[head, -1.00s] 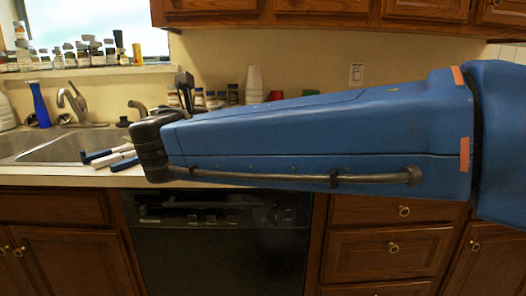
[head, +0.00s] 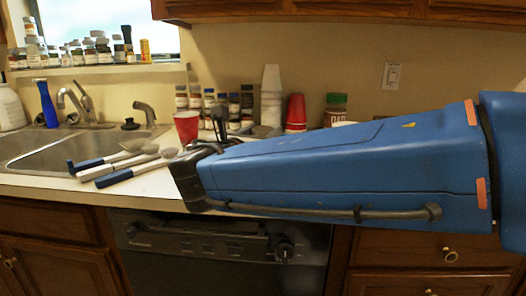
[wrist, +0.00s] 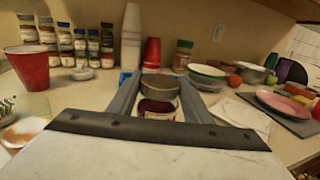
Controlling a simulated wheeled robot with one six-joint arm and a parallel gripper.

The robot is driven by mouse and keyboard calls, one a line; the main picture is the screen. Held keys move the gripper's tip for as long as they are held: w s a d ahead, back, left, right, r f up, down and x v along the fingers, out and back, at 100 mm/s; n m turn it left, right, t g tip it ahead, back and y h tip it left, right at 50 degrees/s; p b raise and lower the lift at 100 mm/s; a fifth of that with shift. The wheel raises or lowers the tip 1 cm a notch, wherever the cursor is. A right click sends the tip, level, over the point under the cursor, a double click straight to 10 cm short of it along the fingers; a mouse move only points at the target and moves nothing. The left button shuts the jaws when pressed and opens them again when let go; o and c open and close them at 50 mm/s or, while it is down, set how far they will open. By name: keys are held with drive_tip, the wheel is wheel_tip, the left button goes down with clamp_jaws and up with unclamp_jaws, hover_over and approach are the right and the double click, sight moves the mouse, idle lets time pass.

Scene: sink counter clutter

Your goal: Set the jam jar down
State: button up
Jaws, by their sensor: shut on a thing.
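The jam jar (wrist: 158,108) shows in the wrist view with a grey-brown metal lid and dark red contents. It is between the two fingers of my gripper (wrist: 160,85), which is shut on it. The jar looks upright, with its lower part hidden behind the gripper body. I cannot tell whether its base touches the counter. In the head view my gripper (head: 218,128) is partly seen above the counter (head: 150,186), and the jar is not clearly visible behind my arm.
A red cup (wrist: 28,68) and a glass bowl (wrist: 25,132) are at left. Spice jars, stacked white cups (wrist: 131,38), red cups (wrist: 152,51) and a green-lidded jar (wrist: 183,56) line the back. A cutting board with a pink plate (wrist: 285,104) is at right. Utensils (head: 115,165) lie by the sink.

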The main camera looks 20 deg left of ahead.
drive_tip(key=shift+f, duration=2.05)
drive_tip(key=shift+f, duration=0.15)
drive_tip(key=o, duration=1.3)
drive_tip(key=shift+o, duration=0.2)
drive_tip(key=shift+s, duration=0.1)
drive_tip(key=s, duration=1.2)
drive_tip(key=shift+a, duration=0.25)
